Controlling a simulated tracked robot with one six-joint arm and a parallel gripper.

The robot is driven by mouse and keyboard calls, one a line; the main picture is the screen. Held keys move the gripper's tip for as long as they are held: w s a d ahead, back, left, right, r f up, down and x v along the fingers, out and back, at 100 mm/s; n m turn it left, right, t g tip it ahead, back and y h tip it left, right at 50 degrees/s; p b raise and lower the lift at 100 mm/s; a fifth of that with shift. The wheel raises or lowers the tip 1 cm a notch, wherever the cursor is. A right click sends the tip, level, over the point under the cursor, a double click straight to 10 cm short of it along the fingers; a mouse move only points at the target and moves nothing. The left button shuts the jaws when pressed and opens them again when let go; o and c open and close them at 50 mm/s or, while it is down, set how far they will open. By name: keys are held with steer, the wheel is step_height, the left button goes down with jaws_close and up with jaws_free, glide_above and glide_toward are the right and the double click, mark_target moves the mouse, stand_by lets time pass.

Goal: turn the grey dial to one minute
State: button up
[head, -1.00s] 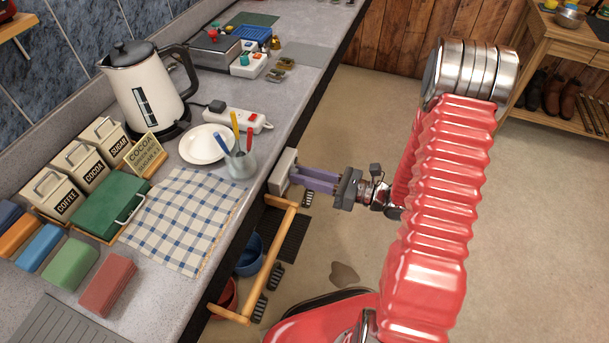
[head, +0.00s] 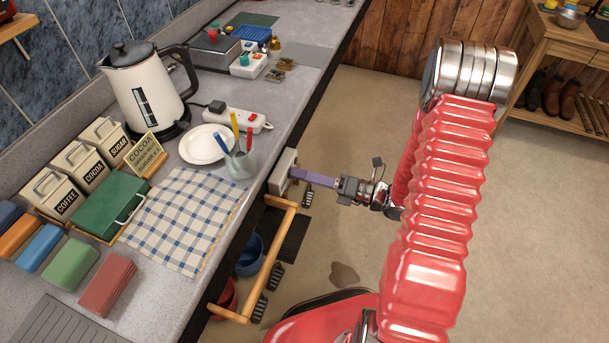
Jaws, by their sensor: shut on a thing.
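A pale box (head: 279,172) is fixed to the front edge of the counter, facing the open floor. My gripper (head: 294,173) reaches it from the right, its purple fingers level and their tips at the box's front face. The fingers are shut on the grey dial there. The fingertips hide the dial, so its pointer and any minute marks cannot be read. From this view the two fingers line up and look like one bar.
A wooden rail (head: 262,270) juts out just below the box. Above it on the counter stand a glass of coloured sticks (head: 241,163), a white plate (head: 205,144) and a power strip (head: 238,119).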

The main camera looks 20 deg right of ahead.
steer(key=shift+w+d, duration=0.15)
steer(key=o, duration=1)
steer(key=shift+o, duration=0.2)
steer(key=v, duration=1.3)
steer(key=shift+s+d, duration=0.25)
steer(key=shift+s, duration=0.1)
steer(key=shift+f, duration=0.1)
